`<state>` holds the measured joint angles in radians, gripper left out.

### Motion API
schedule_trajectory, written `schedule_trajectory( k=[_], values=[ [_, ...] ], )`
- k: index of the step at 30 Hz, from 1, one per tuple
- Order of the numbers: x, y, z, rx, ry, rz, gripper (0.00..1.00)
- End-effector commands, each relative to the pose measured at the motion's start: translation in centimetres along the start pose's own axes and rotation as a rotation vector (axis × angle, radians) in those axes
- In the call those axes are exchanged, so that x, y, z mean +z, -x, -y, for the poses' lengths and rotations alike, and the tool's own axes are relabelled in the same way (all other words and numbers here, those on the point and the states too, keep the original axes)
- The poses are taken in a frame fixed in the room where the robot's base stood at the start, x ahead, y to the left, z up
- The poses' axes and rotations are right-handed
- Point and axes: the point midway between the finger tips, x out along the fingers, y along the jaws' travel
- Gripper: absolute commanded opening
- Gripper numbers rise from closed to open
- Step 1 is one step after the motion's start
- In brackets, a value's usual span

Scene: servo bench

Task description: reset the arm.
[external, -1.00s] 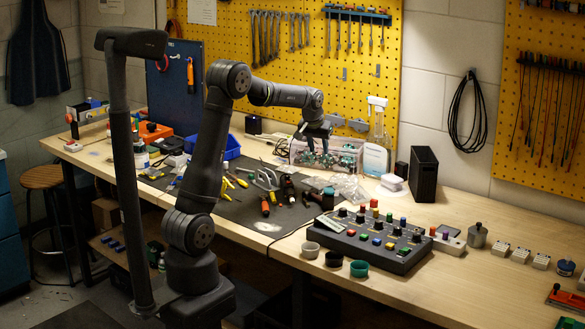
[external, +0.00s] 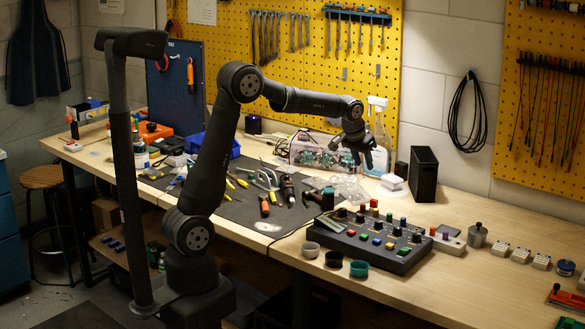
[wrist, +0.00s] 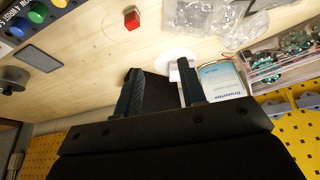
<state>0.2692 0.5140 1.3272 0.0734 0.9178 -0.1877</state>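My gripper (external: 366,158) hangs from my bent arm over the back of the bench in the external view, with its fingers pointing down. It is in the air, to the right of the clear bin of green boards (external: 322,155) and left of the black upright box (external: 423,174). In the wrist view my gripper (wrist: 160,84) has its two dark fingers well apart, with nothing held between them. A black block-like thing and a white round piece (wrist: 178,58) show behind the fingers, apparently beyond them.
A button control panel (external: 368,240) stands toward the front of the bench. Clear plastic bags (external: 350,188) lie behind it. Tools lie on the dark mat (external: 235,208). The yellow pegboard (external: 345,70) rises behind my gripper.

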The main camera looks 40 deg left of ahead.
Motion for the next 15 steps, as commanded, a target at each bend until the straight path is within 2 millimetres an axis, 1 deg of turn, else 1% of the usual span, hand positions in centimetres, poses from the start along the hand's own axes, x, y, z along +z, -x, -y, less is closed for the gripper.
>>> schedule_trajectory(
  k=[1,3,15],
  values=[
    [0.2,0.1,-1.2,0.008,-0.020,0.000,0.37],
    [0.4,0.2,-2.5,0.019,-0.044,0.000,0.37],
    [2.3,1.1,-10.2,0.076,-0.185,0.000,0.37]
  ],
)
